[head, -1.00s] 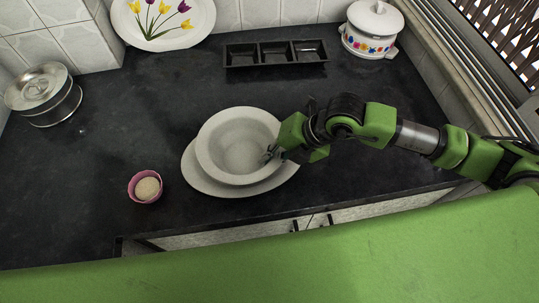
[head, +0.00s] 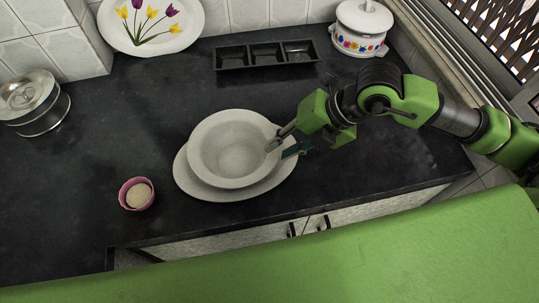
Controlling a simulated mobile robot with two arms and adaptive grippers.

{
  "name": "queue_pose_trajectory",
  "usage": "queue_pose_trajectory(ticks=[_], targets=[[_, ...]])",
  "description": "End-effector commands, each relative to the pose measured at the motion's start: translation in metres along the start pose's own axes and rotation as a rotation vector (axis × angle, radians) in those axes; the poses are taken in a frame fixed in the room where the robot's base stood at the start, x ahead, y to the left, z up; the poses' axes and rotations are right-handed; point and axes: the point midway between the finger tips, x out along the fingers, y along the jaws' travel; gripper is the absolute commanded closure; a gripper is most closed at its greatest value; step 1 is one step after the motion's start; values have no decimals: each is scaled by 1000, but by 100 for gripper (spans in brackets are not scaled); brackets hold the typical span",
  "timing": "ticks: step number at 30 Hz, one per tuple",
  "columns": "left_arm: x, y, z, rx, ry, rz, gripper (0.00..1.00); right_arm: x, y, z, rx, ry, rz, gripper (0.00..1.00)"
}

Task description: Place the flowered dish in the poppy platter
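A plain-looking white round bowl with a wide rim (head: 215,128), which I take as the flowered dish, sits inside a white oval platter (head: 232,194), which I take as the poppy platter. No flowers or poppies can be made out on either. The bowl looks upright and covers most of the platter. My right gripper (head: 278,150) is at the bowl's right rim with its fingers apart, one over the inside of the bowl and one outside the rim. Whether either finger touches the rim is unclear. My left gripper is out of view.
A pink cup with pale contents (head: 124,198) stands left near the front edge. A steel pot (head: 40,122) is at far left, a tulip plate (head: 187,38) at the back. A black three-part tray (head: 265,66) and a white lidded pot (head: 345,21) stand behind. Dark counter between is clear.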

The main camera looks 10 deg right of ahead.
Motion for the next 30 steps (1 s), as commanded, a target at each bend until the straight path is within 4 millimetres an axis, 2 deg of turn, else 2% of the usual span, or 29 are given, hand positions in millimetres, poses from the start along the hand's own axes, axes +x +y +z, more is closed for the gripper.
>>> queue_pose_trajectory(ticks=[3, 9, 30], targets=[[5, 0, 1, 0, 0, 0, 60, -19, -1, 1, -1, -3, 0, 77], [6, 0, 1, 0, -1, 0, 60, -35, 0, 0, -1, 0, 0, 77], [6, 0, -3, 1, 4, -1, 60, -36, 0, 0, -1, 1, 0, 77]])
